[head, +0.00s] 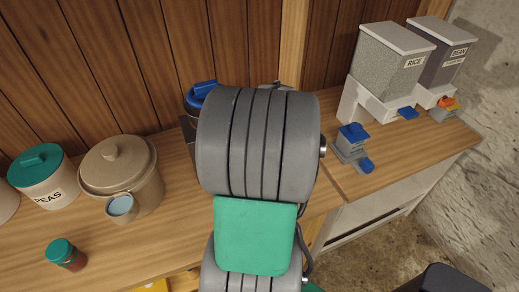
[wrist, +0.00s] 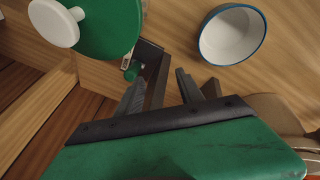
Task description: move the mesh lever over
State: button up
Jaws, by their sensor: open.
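In the wrist view, a small green knob (wrist: 131,72) sits beside a dark metal frame (wrist: 149,53). It looks like the mesh lever's end, but I cannot be sure. A large green disc (wrist: 110,22) with a white knob (wrist: 52,22) is just above and left of it. My gripper (wrist: 160,78) is open, with the small green knob just beyond its left fingertip. I see nothing held between the fingers, and contact is not clear. In the head view my arm hides the gripper and most of the device behind it.
A white bowl with a blue rim (wrist: 232,36) lies right of the fingers. On the wooden counter (head: 110,230) stand a peas canister (head: 45,178), a beige lidded pot (head: 118,168) and a small green-lidded jar (head: 66,256). Rice (head: 388,62) and bean (head: 440,55) dispensers stand at right.

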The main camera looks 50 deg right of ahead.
jog(key=shift+n+t+h, duration=0.4)
jog(key=shift+n+t, duration=0.2)
jog(key=shift+t, duration=0.1)
jog(key=w+d+f, duration=0.1)
jog(key=d+f, duration=0.1)
jog(key=w+d+f+p, duration=0.1)
jog(key=d+f, duration=0.1)
jog(key=d, duration=0.1)
jog(key=w+d+f, duration=0.1)
jog(key=d+f, duration=0.1)
jog(key=shift+w+d+f, duration=0.2)
jog(key=shift+w+f, duration=0.1)
jog(key=shift+f, duration=0.05)
grip_shut()
dwell(0.4)
